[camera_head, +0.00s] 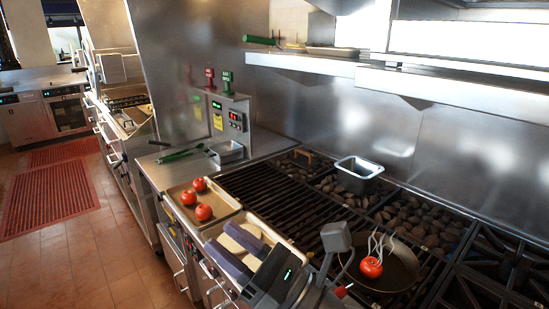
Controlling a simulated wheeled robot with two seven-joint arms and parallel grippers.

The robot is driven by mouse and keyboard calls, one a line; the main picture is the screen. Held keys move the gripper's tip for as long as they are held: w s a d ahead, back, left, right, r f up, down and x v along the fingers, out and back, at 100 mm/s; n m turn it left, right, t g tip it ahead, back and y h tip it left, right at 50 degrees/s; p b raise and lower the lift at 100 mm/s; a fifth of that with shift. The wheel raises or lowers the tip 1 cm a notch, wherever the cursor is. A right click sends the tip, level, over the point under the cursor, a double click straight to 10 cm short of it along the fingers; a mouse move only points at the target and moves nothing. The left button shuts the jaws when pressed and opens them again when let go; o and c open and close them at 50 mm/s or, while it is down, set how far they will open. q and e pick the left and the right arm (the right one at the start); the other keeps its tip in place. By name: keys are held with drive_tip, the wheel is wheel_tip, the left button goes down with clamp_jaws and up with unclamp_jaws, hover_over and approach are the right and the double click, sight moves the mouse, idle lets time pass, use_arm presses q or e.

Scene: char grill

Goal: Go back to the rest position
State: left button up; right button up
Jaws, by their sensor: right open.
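My right gripper (218,233) comes in from the bottom. Its two long purple-grey fingers are apart and point to the upper left, with nothing between them. They are over a light tray (284,240) at the front of the grill. My left gripper is not in view.
A tomato (371,268) sits in a dark frying pan (402,268) on the grill, with pale wisps like steam above it. Several tomatoes (204,212) lie on another tray (232,206) at left. A metal container (358,168) stands at the back. A shelf (300,62) overhangs the grill.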

drive_tip(key=w+d+f+m+t+h, duration=0.2)
drive_tip(key=d+m+t+h, duration=0.3)
drive_tip(key=m, duration=0.5)
drive_tip(key=w+d+f+m+t+h, duration=0.1)
drive_tip(key=w+d+m+t+h, duration=0.15)
drive_tip(key=m+t+h, duration=0.55)
drive_tip(key=s+d+f+m+g+h, duration=0.3)
drive_tip(key=d+f+m+g+h, duration=0.65)
drive_tip(key=m, duration=0.75)
drive_tip(key=s+d+f+m+g+y, duration=0.25)
drive_tip(key=s+f+m+g, duration=0.8)
drive_tip(key=s+f, duration=0.55)
drive_tip(key=s+f+g+b, duration=0.1)
drive_tip(key=s+f+b, duration=0.15)
drive_tip(key=f, duration=0.75)
drive_tip(key=s+f+g+b, duration=0.1)
drive_tip(key=f+b, duration=0.2)
drive_tip(key=f, duration=0.8)
drive_tip(key=s+d+f+b, duration=0.1)
drive_tip(key=s+f+b, duration=0.1)
drive_tip(key=s+f, duration=0.4)
drive_tip(key=s+d+f+g+b, duration=0.1)
drive_tip(key=s+d+f+b, duration=0.1)
drive_tip(key=s+f, duration=0.5)
wheel_tip(320, 180, down, 4)
drive_tip(key=shift+s+d+h+b, duration=0.2)
drive_tip(key=shift+h+b, duration=0.1)
drive_tip(key=shift+h, duration=0.1)
